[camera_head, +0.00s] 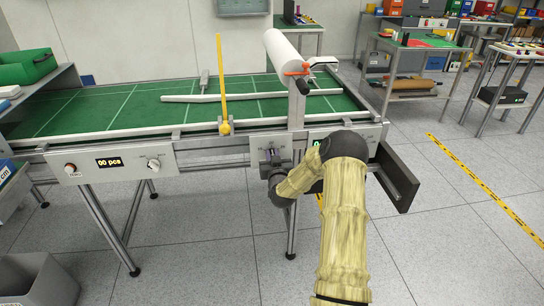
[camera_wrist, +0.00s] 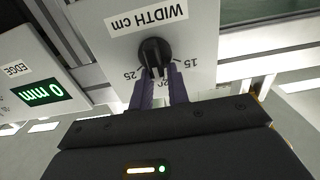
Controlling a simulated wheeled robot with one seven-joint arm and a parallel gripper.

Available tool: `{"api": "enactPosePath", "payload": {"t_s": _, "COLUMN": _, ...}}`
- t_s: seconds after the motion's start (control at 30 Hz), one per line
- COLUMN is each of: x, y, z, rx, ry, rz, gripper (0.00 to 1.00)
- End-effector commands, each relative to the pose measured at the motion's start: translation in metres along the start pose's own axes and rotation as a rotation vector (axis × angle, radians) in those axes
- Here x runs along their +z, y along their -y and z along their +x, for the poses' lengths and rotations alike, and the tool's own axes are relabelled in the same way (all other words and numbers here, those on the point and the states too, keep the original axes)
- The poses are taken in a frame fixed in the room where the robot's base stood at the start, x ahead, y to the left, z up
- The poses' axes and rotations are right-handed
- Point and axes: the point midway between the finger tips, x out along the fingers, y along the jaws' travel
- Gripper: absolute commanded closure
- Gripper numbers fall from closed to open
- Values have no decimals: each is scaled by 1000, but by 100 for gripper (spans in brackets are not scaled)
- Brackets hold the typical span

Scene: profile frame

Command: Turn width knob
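The width knob (camera_wrist: 154,52) is a round black dial on a light panel marked WIDTH cm in the wrist view, which shows it upside down. The marks 25 and 15 show on either side; a mark between them is partly hidden by my fingers. My gripper (camera_wrist: 160,75) has its two dark purple fingers at the knob's lower edge, with a narrow gap between them. I cannot tell whether they press on the knob. In the head view my gripper (camera_head: 270,158) is at the front panel (camera_head: 258,143), and my wrist hides most of the knob.
A display reading 0 mm (camera_wrist: 44,93) sits beside the width panel. Another panel with a 00 pcs display (camera_head: 109,162) and knobs is at the left. A green-topped table (camera_head: 120,105) carries a yellow upright bar (camera_head: 222,80) and a white roll (camera_head: 284,52). A dark plate (camera_head: 397,178) juts out at right.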

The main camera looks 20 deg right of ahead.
Motion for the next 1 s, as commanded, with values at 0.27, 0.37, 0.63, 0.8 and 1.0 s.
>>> {"api": "enactPosePath", "payload": {"t_s": 0.27, "x": 1, "y": 0, "z": 0, "rx": 0, "ry": 1, "rz": 1, "gripper": 100}}
{"api": "enactPosePath", "payload": {"t_s": 0.37, "x": 1, "y": 0, "z": 0, "rx": -1, "ry": 2, "rz": 7, "gripper": 100}}
{"api": "enactPosePath", "payload": {"t_s": 0.63, "x": 2, "y": 0, "z": 0, "rx": -2, "ry": 3, "rz": 81, "gripper": 100}}
{"api": "enactPosePath", "payload": {"t_s": 0.8, "x": 3, "y": -2, "z": -1, "rx": -1, "ry": 3, "rz": 182, "gripper": 100}}
{"api": "enactPosePath", "payload": {"t_s": 1.0, "x": 5, "y": -6, "z": -1, "rx": 0, "ry": 3, "rz": 347, "gripper": 100}}
